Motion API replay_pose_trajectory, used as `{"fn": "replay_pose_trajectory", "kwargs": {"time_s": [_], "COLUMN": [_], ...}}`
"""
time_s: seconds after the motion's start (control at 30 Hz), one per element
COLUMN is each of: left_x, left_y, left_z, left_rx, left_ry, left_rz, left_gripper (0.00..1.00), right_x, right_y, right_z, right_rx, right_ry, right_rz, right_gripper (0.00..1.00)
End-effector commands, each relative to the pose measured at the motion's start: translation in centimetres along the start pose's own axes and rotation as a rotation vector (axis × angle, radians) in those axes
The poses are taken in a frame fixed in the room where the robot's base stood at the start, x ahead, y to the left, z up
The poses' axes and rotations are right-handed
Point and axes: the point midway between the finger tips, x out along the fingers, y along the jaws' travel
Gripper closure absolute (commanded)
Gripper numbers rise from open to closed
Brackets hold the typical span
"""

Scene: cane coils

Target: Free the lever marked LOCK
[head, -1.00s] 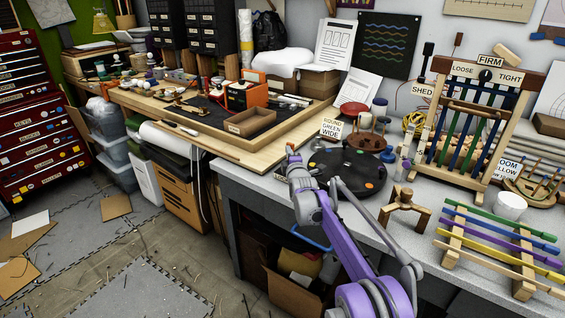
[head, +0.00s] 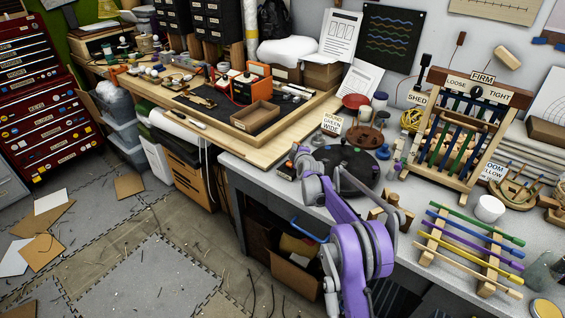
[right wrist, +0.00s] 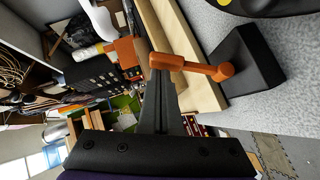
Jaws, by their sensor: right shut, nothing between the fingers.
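An orange lever (right wrist: 195,67) on a black block (right wrist: 245,62) shows in the right wrist view. The same small black block (head: 286,172) sits at the left front corner of the grey bench in the head view. No LOCK marking is readable on it. My right gripper (right wrist: 161,72) is shut and empty. Its fingertips are at the free end of the orange lever, overlapping it in the picture; I cannot tell if they touch. In the head view my right gripper (head: 296,152) is small beside the block. My left gripper is not in view.
A black turntable (head: 345,165) stands just right of my right gripper. A wooden loom frame (head: 465,130) and a rack of coloured rods (head: 470,250) stand farther right. The wooden workbench edge (head: 265,158) lies behind the block.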

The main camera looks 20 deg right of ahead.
Motion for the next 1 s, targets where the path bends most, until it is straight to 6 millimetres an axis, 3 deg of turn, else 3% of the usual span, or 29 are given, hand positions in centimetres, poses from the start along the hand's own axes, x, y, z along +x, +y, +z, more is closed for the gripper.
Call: {"fn": "replay_pose_trajectory", "kwargs": {"time_s": [1.0], "left_x": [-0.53], "left_y": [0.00], "left_z": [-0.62], "left_rx": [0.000], "left_ry": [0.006], "left_rz": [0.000], "left_gripper": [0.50], "right_x": [-0.18], "right_y": [0.58], "right_z": [-0.22], "right_rx": [-0.002], "right_ry": [0.000], "right_rz": [0.001], "right_gripper": [1.00]}}
